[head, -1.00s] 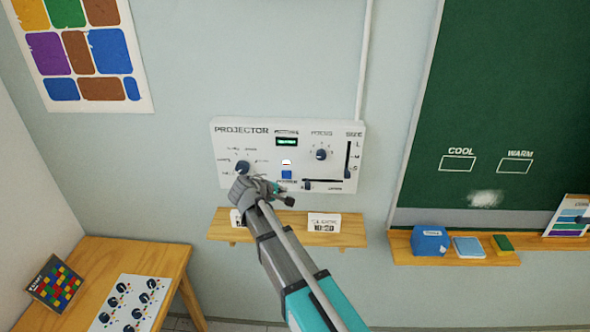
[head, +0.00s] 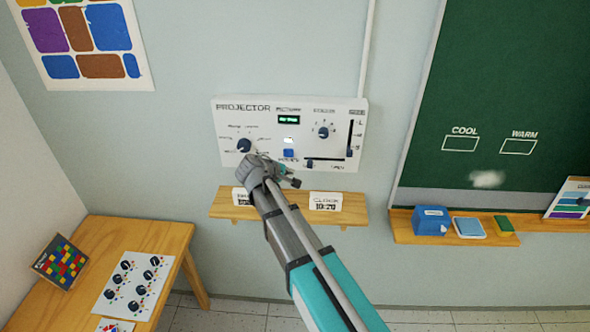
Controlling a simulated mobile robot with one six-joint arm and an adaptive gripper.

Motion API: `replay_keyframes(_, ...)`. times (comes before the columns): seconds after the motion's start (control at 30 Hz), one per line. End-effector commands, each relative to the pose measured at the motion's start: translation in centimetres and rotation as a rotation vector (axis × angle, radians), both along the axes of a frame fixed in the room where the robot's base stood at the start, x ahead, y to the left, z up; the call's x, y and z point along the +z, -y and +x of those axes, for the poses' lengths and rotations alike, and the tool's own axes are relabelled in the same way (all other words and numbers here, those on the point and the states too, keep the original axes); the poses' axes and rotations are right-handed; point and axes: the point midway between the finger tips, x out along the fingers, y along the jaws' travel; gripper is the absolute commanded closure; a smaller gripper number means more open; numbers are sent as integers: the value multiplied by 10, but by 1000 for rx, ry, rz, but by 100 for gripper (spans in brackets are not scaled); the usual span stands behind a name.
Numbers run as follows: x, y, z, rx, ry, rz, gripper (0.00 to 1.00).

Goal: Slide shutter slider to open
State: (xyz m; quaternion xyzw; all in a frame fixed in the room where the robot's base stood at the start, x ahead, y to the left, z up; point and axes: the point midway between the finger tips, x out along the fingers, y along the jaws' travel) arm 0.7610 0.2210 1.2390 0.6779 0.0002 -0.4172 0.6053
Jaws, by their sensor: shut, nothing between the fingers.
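The white projector panel (head: 232,125) is fixed to the wall in the head view. Along its lower right runs a horizontal slider (head: 309,163), taken to be the shutter slider. Its dark handle is at the left end of its slot, and "OPEN" seems to be printed near the right end. My gripper (head: 292,182) is shut and empty. It appears just below and left of the handle, over the panel's lower edge. I cannot tell whether it touches the panel. The arm and gripper hide part of the panel's lower edge.
The panel also has a left knob (head: 244,145), an upper knob (head: 323,132), a blue button (head: 289,153) and a vertical slider (head: 350,153). A wooden shelf (head: 220,208) with small cards is below. A table (head: 150,232) stands left; a chalkboard (head: 500,80) hangs right.

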Motion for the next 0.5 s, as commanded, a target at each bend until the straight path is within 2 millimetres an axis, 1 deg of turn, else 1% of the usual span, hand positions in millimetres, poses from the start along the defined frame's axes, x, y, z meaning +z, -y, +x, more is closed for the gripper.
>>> replay_keyframes(0.03, -9, 11, -5, -23, -10, 19, 100)
replay_keyframes(0.17, -34, 44, -20, -105, -46, 98, 100)
replay_keyframes(0.27, -58, 76, -37, -193, -83, 182, 100)
replay_keyframes(0.4, -95, 120, -69, -338, -143, 321, 100)
replay_keyframes(0.5, -121, 148, -95, -446, -188, 426, 100)
